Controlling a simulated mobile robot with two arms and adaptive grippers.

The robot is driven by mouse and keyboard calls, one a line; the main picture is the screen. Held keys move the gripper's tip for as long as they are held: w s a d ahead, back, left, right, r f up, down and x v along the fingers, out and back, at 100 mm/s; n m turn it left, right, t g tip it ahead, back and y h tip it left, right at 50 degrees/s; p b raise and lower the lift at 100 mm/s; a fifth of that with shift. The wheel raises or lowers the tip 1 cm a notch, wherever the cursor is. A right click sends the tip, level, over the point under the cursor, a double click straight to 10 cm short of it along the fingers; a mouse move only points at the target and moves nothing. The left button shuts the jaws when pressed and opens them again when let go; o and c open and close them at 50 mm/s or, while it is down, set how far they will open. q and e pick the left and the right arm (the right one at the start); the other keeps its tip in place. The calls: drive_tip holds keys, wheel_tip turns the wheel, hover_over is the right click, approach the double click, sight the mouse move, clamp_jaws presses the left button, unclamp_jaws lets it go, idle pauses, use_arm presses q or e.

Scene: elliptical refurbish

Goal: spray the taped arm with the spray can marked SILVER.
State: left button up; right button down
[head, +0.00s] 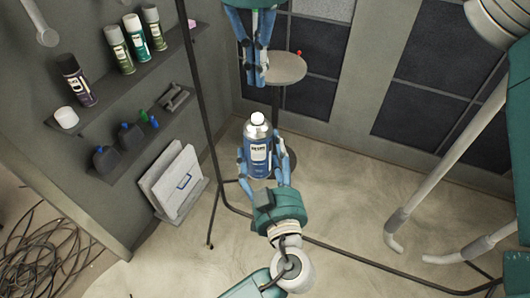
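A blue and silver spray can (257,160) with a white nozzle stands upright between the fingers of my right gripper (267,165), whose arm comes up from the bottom. The gripper's fingers lie on both sides of the can. The can's white label has dark print too small to read surely. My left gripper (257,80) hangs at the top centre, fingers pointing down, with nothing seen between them. At the right is a green-framed machine with pale grey arms (442,155); I cannot tell which arm is taped.
A wall shelf (130,70) at the left bears several spray cans (118,48) and a white cap (66,117). A lower shelf holds dark bottles (105,159). A round stool (276,67) stands behind the can. Cables (45,255) lie lower left. A dark rail crosses the floor.

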sight(258, 115)
drive_tip(key=shift+f, duration=3)
drive_tip(key=shift+f, duration=0.15)
drive_tip(key=shift+f, duration=0.85)
use_arm(q)
drive_tip(key=shift+r, duration=0.15)
use_arm(e)
drive_tip(key=shift+f, duration=0.35)
use_arm(q)
drive_tip(key=shift+r, duration=0.1)
drive_tip(key=shift+f, duration=0.2)
use_arm(e)
drive_tip(key=shift+r, duration=2.55)
